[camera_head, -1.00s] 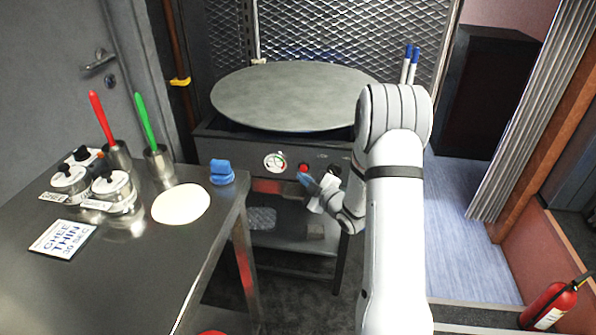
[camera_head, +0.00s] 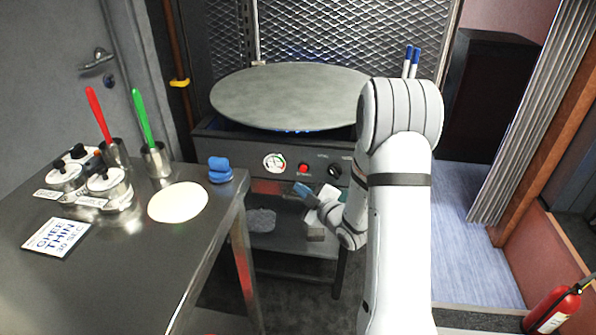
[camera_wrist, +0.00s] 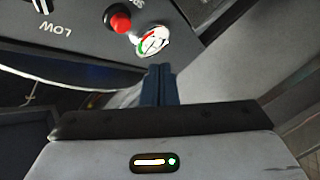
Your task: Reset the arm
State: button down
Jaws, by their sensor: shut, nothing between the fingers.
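My arm reaches up from the lower right of the head view and bends down in front of the griddle stand. My gripper (camera_head: 302,190) is shut and empty, just in front of the control panel (camera_head: 232,150). In the wrist view the blue fingers (camera_wrist: 158,86) are pressed together with nothing between them. The red button (camera_wrist: 120,22) and round gauge (camera_wrist: 153,40) lie beyond them. A blue flame glow (camera_head: 295,131) shows under the round griddle plate (camera_head: 290,95).
A steel table (camera_head: 130,275) at left holds dough (camera_head: 178,202), a blue object (camera_head: 220,170), metal cups with red (camera_head: 98,112) and green (camera_head: 141,115) handles, pots and a sign (camera_head: 57,237). A fire extinguisher (camera_head: 555,308) stands lower right. Blue floor (camera_head: 465,200) is clear.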

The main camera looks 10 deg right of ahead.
jog(key=s+d+r+m+g+h+p, duration=0.1)
jog(key=s+r+m+g+h+p, duration=0.3)
jog(key=r, duration=0.4)
jog(key=s+d+r+m+g+h+p, duration=0.1)
jog(key=s+d+r+m+h+p, duration=0.15)
jog(key=r+p, duration=0.35)
jog(key=s+a+r+m+g+p, duration=0.1)
jog(key=s+r, duration=0.3)
jog(key=s, duration=0.4)
jog(key=s+a+r+m+g+p, duration=0.2)
jog(key=s+r+m+g+p, duration=0.1)
jog(key=s, duration=0.5)
jog(key=s+a+r+m+g+p, duration=0.2)
jog(key=s+r+m+g, duration=0.2)
jog(key=s+r, duration=0.2)
jog(key=s, duration=0.2)
jog(key=shift+s+a+p, duration=0.15)
jog(key=shift+s+p, duration=0.25)
jog(key=shift+r, duration=0.1)
